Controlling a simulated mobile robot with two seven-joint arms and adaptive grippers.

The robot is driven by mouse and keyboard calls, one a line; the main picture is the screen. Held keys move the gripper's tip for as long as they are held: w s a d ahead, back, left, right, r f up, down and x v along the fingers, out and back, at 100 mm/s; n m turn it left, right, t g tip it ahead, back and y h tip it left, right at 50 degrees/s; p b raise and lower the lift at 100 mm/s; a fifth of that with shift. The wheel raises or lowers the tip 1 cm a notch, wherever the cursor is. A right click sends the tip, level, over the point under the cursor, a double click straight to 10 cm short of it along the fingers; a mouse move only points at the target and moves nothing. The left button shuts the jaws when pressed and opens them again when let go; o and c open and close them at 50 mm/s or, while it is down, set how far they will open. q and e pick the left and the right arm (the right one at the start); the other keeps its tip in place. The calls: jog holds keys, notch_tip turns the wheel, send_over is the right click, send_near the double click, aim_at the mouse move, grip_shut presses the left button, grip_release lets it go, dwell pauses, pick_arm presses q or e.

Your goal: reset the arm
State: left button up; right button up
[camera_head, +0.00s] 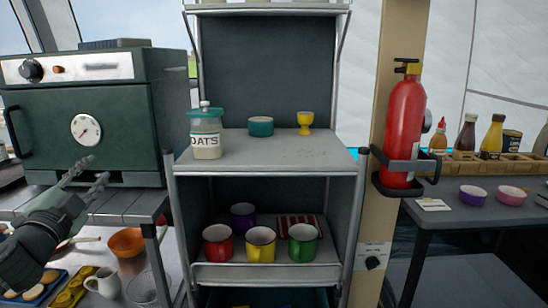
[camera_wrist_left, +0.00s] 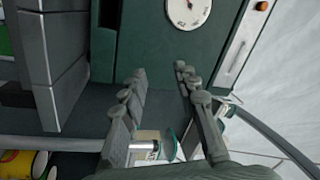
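My left gripper (camera_head: 95,170) comes in from the left, in front of the green oven (camera_head: 85,115) and above the grey table beneath it. In the left wrist view the two fingers of my left gripper (camera_wrist_left: 160,72) stand apart with nothing between their tips. They point toward the green oven front (camera_wrist_left: 150,50) with its round white dial (camera_wrist_left: 188,10). My right gripper is in neither view.
The grey shelf (camera_head: 270,160) holds an oats jar (camera_head: 206,135), a teal bowl (camera_head: 260,126) and a yellow egg cup (camera_head: 304,122); several mugs (camera_head: 261,245) stand below. A fire extinguisher (camera_head: 403,125) hangs on the post. An orange bowl (camera_head: 127,242) sits low left.

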pick_arm(q)
jog(key=s+a+f+n+g+y, duration=0.2)
jog(key=s+a+f+g, duration=0.15)
jog(key=f, duration=0.55)
jog(key=s+a+f+n+g+y, duration=0.25)
jog(key=s+f, duration=0.25)
jog(key=f, duration=0.4)
jog(key=s+a+f+g+y, duration=0.1)
jog(key=s+a+f+g, duration=0.2)
jog(key=s+f+g, duration=1)
jog(key=s+d+f+n+h, duration=0.1)
jog(key=s+d+f+n, duration=0.1)
jog(key=d+f, duration=0.3)
jog(key=s+d+f+n+t+h+p, duration=0.1)
jog(key=s+d+f+n+h, duration=0.1)
jog(key=s+d+f, duration=0.3)
jog(key=s+d+f+n+h, duration=0.2)
jog(key=s+d+f, duration=0.2)
jog(key=d+f, duration=0.3)
jog(key=shift+d+t+p, duration=0.4)
jog(key=shift+d, duration=1.35)
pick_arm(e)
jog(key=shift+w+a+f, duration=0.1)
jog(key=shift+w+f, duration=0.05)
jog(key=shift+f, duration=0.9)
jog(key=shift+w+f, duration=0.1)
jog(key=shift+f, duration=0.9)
pick_arm(q)
jog(key=shift+h, duration=0.25)
